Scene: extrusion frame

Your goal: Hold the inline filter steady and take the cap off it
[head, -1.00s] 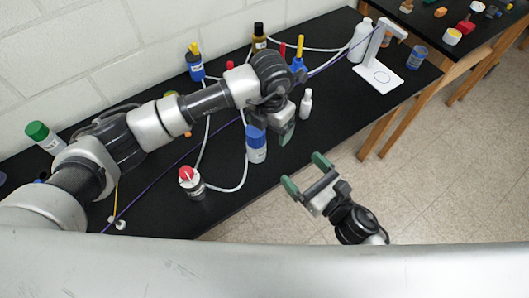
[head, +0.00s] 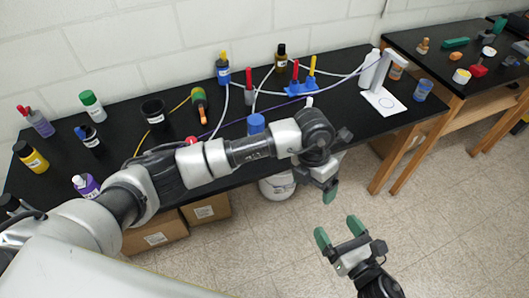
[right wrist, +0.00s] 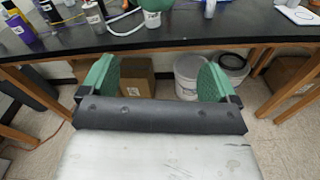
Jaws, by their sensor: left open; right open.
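A blue cap (head: 256,124) shows just above my left arm in the head view; my arm hides the body below it. A white and blue cylinder (right wrist: 152,17), cut off by the top edge, stands at the bench front in the right wrist view. It looks like that same piece, but I cannot tell for sure that it is the inline filter. My left gripper (head: 328,183) is open and empty, off the bench's front edge. My right gripper (head: 338,231) is open and empty, lower and clear of the bench; its green fingers frame the right wrist view (right wrist: 157,80).
The black bench (head: 120,123) carries several bottles and white tubing. A blue stand (head: 301,89) with red and yellow tops and a white stand (head: 384,103) are at its right. A second bench (head: 447,72) lies beyond. Boxes and a white bucket (head: 277,187) are underneath.

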